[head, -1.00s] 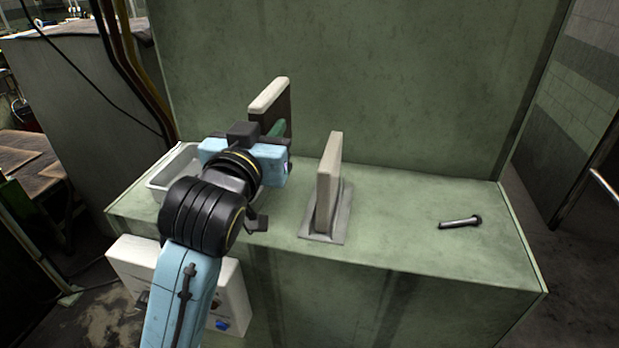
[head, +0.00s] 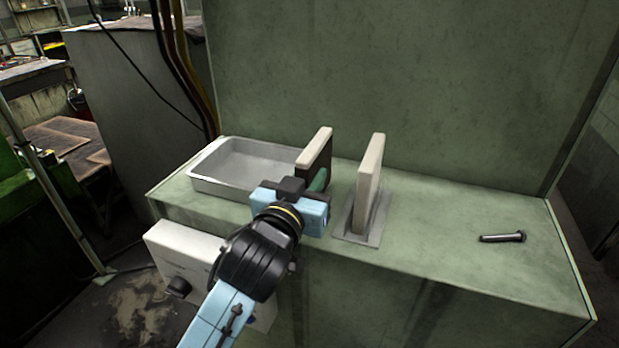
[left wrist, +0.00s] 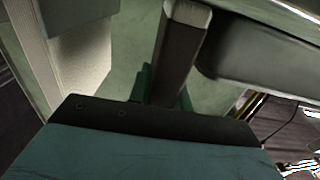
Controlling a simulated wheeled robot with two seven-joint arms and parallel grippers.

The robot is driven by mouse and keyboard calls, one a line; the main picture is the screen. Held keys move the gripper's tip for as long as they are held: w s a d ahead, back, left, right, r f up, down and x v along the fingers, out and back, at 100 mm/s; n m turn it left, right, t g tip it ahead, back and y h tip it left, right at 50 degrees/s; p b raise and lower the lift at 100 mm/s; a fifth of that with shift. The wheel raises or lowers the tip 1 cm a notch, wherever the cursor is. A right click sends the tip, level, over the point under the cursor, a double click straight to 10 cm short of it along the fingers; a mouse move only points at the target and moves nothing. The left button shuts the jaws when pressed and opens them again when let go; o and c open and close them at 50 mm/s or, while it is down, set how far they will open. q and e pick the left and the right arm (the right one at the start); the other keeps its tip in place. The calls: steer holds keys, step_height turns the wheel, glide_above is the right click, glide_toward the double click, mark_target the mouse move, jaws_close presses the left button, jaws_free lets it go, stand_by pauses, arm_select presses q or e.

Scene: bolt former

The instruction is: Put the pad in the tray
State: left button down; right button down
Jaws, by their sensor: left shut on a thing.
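The pad (head: 316,160) is a flat upright piece with a dark face and a cream edge. My left gripper (head: 319,182), with green fingertips, is shut on it. The pad is just right of the metal tray (head: 217,192), low over the green ledge. I cannot tell if it touches the ledge or the tray. The tray is shallow, grey and looks empty; the pad hides part of its right end. In the left wrist view the pad (left wrist: 180,50) stands between the fingers, with the tray's grey wall (left wrist: 260,65) to its right. My right gripper is not in view.
A similar cream pad (head: 369,170) stands upright in a grey stand (head: 357,237) close to the right. A bolt (head: 502,237) lies further right on the green ledge (head: 440,240). A green wall rises behind. A white box (head: 185,265) is on the front below.

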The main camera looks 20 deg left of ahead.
arm_select(q)
steer(key=c, duration=1.3)
jaws_free()
steer(key=shift+f, duration=0.1)
